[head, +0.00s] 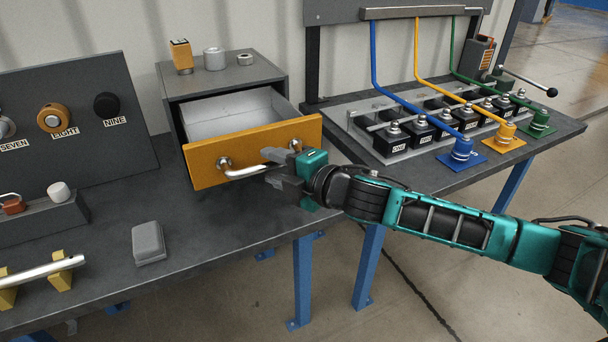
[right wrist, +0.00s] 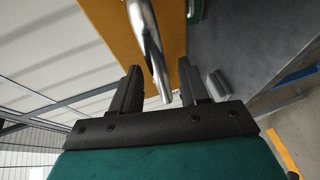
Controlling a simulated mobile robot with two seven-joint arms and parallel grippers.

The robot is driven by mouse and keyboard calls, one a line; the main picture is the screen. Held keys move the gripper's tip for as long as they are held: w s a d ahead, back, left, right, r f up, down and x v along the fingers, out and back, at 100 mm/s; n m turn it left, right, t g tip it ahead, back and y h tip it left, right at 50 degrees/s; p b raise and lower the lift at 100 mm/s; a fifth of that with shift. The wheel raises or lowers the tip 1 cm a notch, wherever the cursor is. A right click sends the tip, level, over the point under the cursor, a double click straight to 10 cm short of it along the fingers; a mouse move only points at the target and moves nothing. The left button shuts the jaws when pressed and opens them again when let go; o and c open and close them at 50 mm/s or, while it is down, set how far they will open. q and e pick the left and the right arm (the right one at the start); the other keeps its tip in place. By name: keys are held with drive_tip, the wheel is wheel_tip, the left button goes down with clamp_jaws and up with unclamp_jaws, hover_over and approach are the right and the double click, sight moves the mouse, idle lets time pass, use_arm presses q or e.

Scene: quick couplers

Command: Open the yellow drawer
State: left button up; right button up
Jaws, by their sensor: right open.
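The yellow drawer (head: 205,169) stands pulled out of its dark grey cabinet (head: 177,92), and its white, empty inside shows. It has a chrome bar handle (head: 248,171) across its front. My right gripper (head: 270,166) is at the right part of the handle. In the right wrist view my right gripper (right wrist: 165,88) is open, with the handle (right wrist: 147,45) between its two fingers, and the yellow drawer front (right wrist: 113,35) lies beyond. I cannot tell whether a finger touches the handle. My left gripper is not in view.
A grey box (head: 148,243) lies on the table at front left. A panel with numbered knobs (head: 53,118) stands at left. A coupler board with colored hoses (head: 462,148) is at right.

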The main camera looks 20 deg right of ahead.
drive_tip(key=b+v, duration=0.1)
drive_tip(key=v, duration=1)
drive_tip(key=shift+s+r, duration=0.1)
drive_tip(key=shift+s, duration=0.05)
drive_tip(key=s+a+f+m+g+h, duration=0.1)
drive_tip(key=s+f+m, duration=0.3)
drive_tip(key=f, duration=0.5)
drive_tip(key=s+a+f+m+g+h, duration=0.1)
drive_tip(key=s+f+m, duration=0.3)
drive_tip(key=f+m, duration=0.5)
drive_tip(key=s+a+f+m+g+h, duration=0.1)
drive_tip(key=s+f+m, duration=0.3)
drive_tip(key=f, duration=0.5)
drive_tip(key=shift+s+a+f+m+g+h+p, duration=0.2)
drive_tip(key=shift+s+a+m+g+h+p, duration=0.25)
drive_tip(key=shift+m+h, duration=0.6)
drive_tip(key=shift+w+a+y, duration=0.1)
drive_tip(key=shift+w+y, duration=0.1)
drive_tip(key=shift+y, duration=0.05)
